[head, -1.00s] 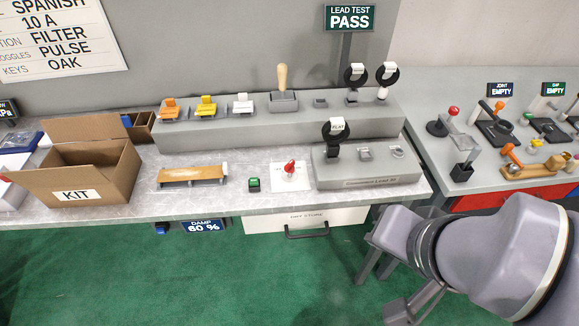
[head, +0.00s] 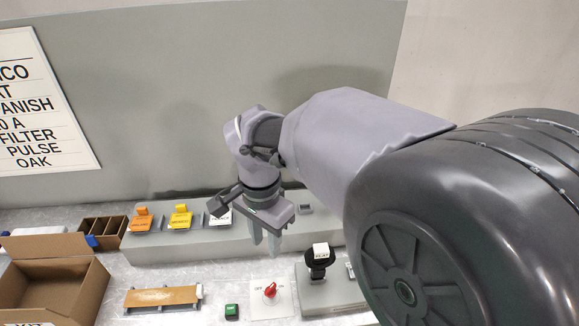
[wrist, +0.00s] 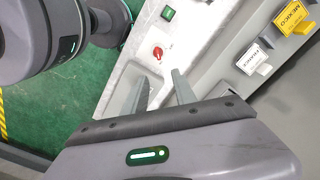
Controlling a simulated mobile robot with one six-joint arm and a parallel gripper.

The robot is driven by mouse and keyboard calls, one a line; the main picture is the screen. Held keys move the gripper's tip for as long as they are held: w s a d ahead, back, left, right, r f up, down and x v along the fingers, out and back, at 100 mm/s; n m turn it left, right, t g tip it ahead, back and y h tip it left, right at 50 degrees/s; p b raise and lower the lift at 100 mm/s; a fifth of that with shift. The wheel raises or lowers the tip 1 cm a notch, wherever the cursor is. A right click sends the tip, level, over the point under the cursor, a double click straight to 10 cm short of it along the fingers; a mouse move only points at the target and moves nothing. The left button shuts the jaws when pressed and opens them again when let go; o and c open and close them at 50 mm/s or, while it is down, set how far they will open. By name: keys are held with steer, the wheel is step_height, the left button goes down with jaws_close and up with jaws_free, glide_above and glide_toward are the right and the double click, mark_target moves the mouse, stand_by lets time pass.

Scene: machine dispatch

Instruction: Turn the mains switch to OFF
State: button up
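The mains switch appears to be the red rotary knob (head: 270,290) on a white plate (head: 258,311) at the front of the bench. The plate's lettering is too small to read surely, so I cannot tell the setting. The knob also shows in the wrist view (wrist: 158,52), beyond the fingertips. My gripper (head: 265,247) points down above the bench, behind the knob in the head view and apart from it. Its two fingers are spread with nothing between them, as the wrist view (wrist: 160,82) shows.
A green button (head: 231,311) sits left of the knob. A black round part with a white tag (head: 320,255) stands to its right. A wooden-topped bar (head: 160,296) and an open cardboard box (head: 90,290) lie further left. A grey raised ledge (head: 160,245) with coloured tagged switches runs behind.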

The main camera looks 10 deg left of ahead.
mark_target(270, 288)
steer(key=f+b, duration=0.2)
steer(key=f, duration=0.3)
steer(key=f+b, duration=0.2)
steer(key=f, duration=0.4)
steer(key=f+b, duration=0.2)
steer(key=f, duration=0.4)
steer(key=shift+s+d+f, duration=0.1)
steer(key=shift+s+f, duration=0.15)
steer(key=shift+s, duration=0.1)
steer(key=shift+r, duration=0.1)
jaws_close()
